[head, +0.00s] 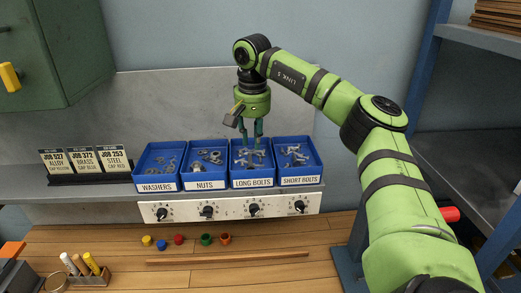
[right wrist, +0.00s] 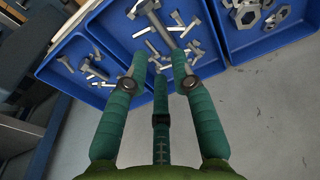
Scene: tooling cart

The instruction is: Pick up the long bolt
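The blue bin labelled "LONG BOLTS" (head: 252,183) stands third from the left in the row of bins and holds several grey bolts. In the right wrist view, a large long bolt (right wrist: 166,31) with a hex head lies among smaller bolts in the middle bin. My right gripper (head: 251,143) points down over the long bolts bin. My left gripper is not in view.
The short bolts bin (head: 301,181) is to the right; the nuts bin (head: 208,184) and washers bin (head: 157,187) are to the left. Job cards (head: 85,163) stand farther left. A panel with knobs (head: 231,209) is below, above a wooden worktop (head: 200,275).

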